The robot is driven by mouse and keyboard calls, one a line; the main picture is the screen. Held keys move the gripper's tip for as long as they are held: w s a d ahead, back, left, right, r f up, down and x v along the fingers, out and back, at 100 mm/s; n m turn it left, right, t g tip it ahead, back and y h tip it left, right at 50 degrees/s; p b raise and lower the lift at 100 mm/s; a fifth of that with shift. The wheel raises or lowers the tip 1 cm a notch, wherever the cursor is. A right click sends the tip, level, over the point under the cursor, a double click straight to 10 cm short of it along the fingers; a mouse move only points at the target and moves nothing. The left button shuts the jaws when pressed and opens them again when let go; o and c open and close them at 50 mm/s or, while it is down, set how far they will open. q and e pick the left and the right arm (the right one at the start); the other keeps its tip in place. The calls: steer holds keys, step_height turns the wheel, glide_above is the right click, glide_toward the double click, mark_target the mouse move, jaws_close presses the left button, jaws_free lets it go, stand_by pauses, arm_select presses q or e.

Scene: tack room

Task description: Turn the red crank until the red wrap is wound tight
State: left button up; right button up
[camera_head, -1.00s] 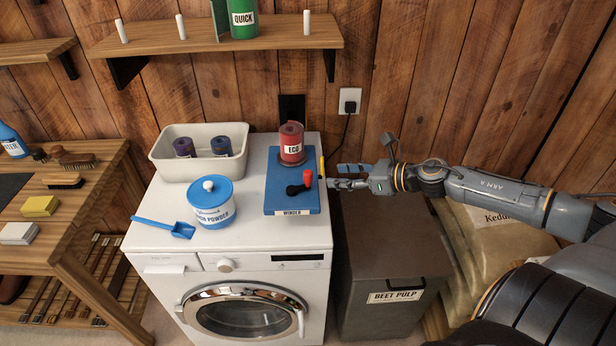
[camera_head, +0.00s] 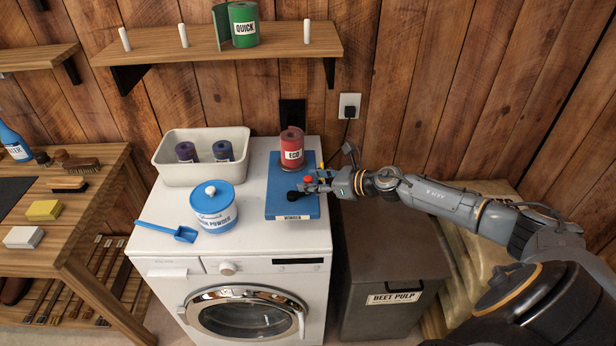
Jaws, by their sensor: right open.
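The red wrap (camera_head: 292,149), labelled ECO, stands upright as a roll on the blue winder board (camera_head: 286,208) on top of the washing machine. The crank's red knob (camera_head: 308,179) and its black arm (camera_head: 292,195) are at the front right of the board. My right gripper (camera_head: 309,183) comes in from the right and is open, with its fingers at the red knob. I cannot tell whether they touch it. A yellow part (camera_head: 321,165) of the winder shows behind the gripper. My left gripper is not in view.
A blue-lidded powder tub (camera_head: 213,208) and blue scoop (camera_head: 170,231) stand left of the winder. Behind them, a cream bin (camera_head: 199,181) holds two dark wraps. The beet pulp box (camera_head: 392,260) is right of the machine. A shelf (camera_head: 270,40) hangs above.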

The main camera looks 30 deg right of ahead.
steer(key=shift+x, duration=0.8)
steer(key=shift+c, duration=0.4)
